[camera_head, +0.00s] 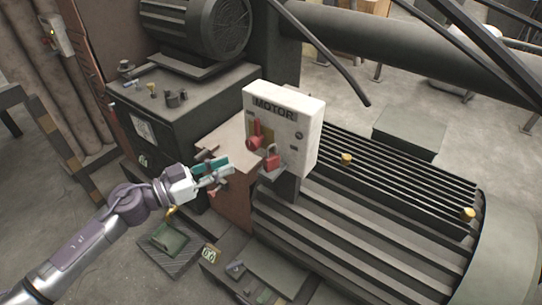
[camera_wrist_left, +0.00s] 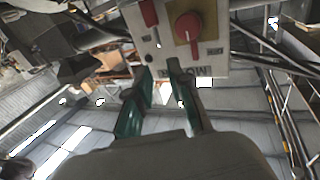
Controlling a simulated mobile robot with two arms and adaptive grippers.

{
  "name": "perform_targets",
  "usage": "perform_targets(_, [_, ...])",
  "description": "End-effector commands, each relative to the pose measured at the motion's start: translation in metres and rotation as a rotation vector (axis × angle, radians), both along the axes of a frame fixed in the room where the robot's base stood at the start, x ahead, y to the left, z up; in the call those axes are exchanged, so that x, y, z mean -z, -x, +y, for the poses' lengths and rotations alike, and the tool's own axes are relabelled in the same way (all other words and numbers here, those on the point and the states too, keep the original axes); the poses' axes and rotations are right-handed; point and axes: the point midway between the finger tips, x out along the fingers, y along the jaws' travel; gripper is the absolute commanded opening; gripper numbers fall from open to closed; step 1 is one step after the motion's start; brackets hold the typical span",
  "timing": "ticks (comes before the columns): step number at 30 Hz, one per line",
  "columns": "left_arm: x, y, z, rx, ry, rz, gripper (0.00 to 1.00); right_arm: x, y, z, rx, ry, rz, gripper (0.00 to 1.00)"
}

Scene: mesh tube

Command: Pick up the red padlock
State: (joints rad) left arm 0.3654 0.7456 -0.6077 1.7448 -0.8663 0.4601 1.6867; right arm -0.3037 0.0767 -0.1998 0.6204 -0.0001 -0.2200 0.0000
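The red padlock (camera_head: 271,158) hangs on the front of a white box labelled MOTOR (camera_head: 303,118), low and to the right of a red rotary switch (camera_head: 254,138). In the left wrist view, which shows the box upside down, the padlock (camera_wrist_left: 149,12) is at the top edge and partly cut off, left of the red switch (camera_wrist_left: 188,25). My left gripper (camera_head: 222,168) is in front of the box, to the left of the padlock and apart from it. Its teal-padded fingers (camera_wrist_left: 160,88) are spread with nothing between them. My right gripper is not in view.
A large ribbed motor (camera_head: 350,215) lies right of and below the box. A dark cabinet (camera_head: 185,118) with small parts on top stands behind left. A brown block (camera_head: 235,200) is beneath the gripper. The space between gripper and box looks clear.

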Motion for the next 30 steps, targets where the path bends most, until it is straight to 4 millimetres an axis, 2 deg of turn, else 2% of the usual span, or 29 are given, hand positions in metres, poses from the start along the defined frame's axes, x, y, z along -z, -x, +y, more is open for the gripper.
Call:
perform_targets(12, [-0.003, -0.038, -0.063, 0.002, 0.005, 0.001, 0.20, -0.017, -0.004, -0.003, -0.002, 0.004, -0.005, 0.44])
perform_targets(19, [-0.001, -0.046, -0.077, 0.001, 0.004, 0.002, 0.20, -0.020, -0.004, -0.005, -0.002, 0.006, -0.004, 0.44])
perform_targets(24, [0.001, -0.058, -0.100, 0.003, 0.007, 0.003, 0.20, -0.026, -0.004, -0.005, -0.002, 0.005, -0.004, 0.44])
perform_targets(30, [0.003, -0.069, -0.116, 0.001, 0.003, 0.002, 0.20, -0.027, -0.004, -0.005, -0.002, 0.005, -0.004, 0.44])
